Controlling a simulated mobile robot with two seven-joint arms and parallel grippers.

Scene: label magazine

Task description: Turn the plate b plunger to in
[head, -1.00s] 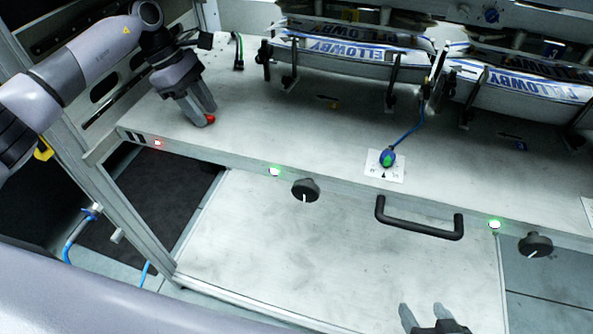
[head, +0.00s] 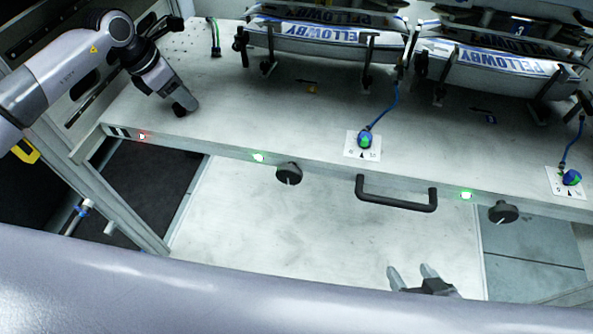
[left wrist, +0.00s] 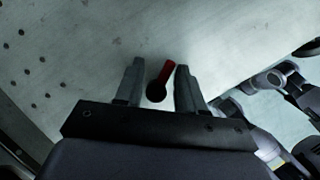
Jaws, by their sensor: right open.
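A small red lever with a dark round end (left wrist: 161,76) lies between the fingers of my left gripper (left wrist: 157,80) in the left wrist view. The fingers are open, with a gap on both sides of it. In the head view my left gripper (head: 183,108) points down at the table's left part and hides the red piece. Two blue-green knobs stand on white marked cards, one at the middle (head: 365,140) and one at the right (head: 571,177). I cannot read which part is plate b. My right gripper (head: 410,278) is open and empty, low in front of the table.
The grey table (head: 270,115) is mostly clear around my left gripper. The front edge carries black dials (head: 288,173), a black handle (head: 397,204) and lit lamps (head: 258,157).

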